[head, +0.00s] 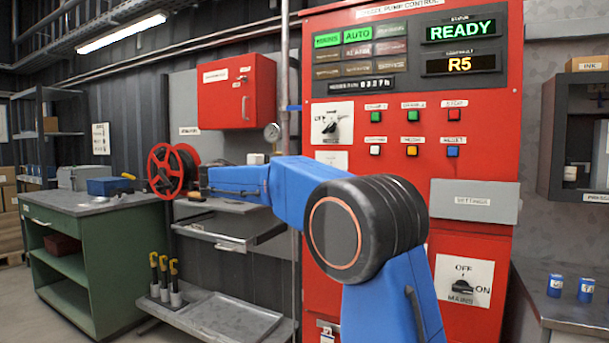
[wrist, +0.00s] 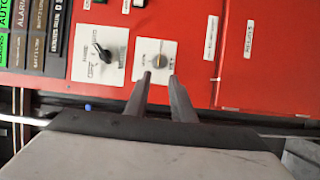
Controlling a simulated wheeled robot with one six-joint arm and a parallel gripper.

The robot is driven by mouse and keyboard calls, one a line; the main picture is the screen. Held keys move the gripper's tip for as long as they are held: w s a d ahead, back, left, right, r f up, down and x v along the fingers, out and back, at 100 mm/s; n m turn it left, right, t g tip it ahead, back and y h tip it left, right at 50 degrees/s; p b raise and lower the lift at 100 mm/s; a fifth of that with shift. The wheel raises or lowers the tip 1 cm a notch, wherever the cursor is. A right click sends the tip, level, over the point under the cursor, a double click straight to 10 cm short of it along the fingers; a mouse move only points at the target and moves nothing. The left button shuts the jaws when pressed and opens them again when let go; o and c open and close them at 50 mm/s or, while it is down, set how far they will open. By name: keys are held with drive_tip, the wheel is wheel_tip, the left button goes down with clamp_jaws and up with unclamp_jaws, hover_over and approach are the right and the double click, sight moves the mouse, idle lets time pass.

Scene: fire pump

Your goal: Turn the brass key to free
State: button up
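The brass key (wrist: 160,61) shows as a small round brass-coloured piece on a white plate (wrist: 142,59) on the red panel in the wrist view. My gripper (wrist: 159,76) points at it, with its two dark fingers apart and a gap between them. The fingertips lie just below the key in the picture, over the plate's lower edge; I cannot tell whether they touch anything. In the head view the plate (head: 331,157) is partly covered by my blue arm, and the key and my gripper are hidden.
A black mode switch (head: 331,123) sits directly above the key plate. Indicator buttons (head: 413,115) and a grey settings cover (head: 474,201) are to the right. A mains switch (head: 462,287) is lower down.

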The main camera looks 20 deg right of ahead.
drive_tip(key=shift+v, duration=1.45)
drive_tip(key=s+d+f+y, duration=0.35)
drive_tip(key=s+f, duration=0.45)
drive_tip(key=s, duration=0.3)
drive_tip(key=s+d+f+y, duration=0.3)
drive_tip(key=s+f+y, duration=0.2)
drive_tip(key=s+f, duration=0.45)
drive_tip(key=s+a+f+m+y, duration=0.1)
drive_tip(key=s+a+f+y, duration=0.3)
drive_tip(key=s+f, duration=0.6)
drive_tip(key=s+a+f+m+y, duration=0.2)
drive_tip(key=s+a+f+y, duration=0.3)
drive_tip(key=s+f, duration=0.6)
drive_tip(key=s+a, duration=0.2)
drive_tip(key=s, duration=0.4)
drive_tip(key=shift+s+a+f, duration=0.2)
drive_tip(key=shift+s+a, duration=0.05)
drive_tip(key=shift+s, duration=0.1)
